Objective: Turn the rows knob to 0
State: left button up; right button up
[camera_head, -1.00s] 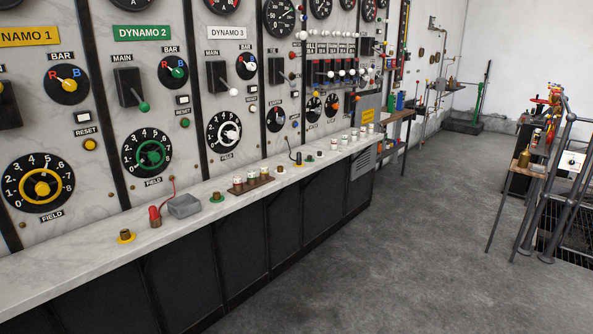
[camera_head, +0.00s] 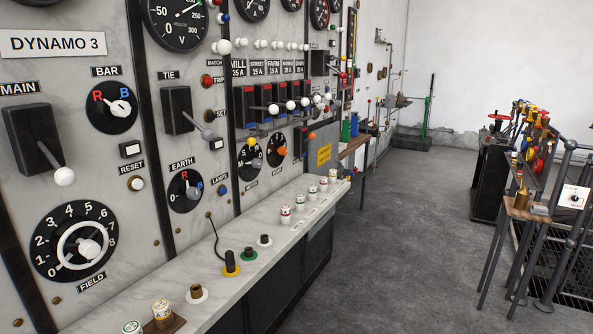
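I cannot read any label that says rows. Two small black dials sit side by side on the marble panel below the row of breakers: one with a yellow knob (camera_head: 250,155) and one with an orange knob (camera_head: 277,149). I cannot tell which knob is the rows knob. Neither of my grippers is in view.
The marble ledge (camera_head: 130,295) along the panel carries sockets, plugs and fuses. The Dynamo 3 field dial (camera_head: 75,242) is near at left. A wooden stand (camera_head: 528,208) and pipe railing are at right. The grey floor (camera_head: 400,240) between is clear.

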aim_at(283, 150)
jog(key=i+l, duration=0.1)
jog(key=i, duration=0.75)
jog(key=u, duration=0.3)
jog(key=i+l+u, duration=0.15)
jog(key=l+u, duration=0.85)
jog(key=l, duration=0.15)
jog(key=k+l+u, duration=0.1)
jog(key=l+u, duration=0.4)
jog(key=l, duration=0.1)
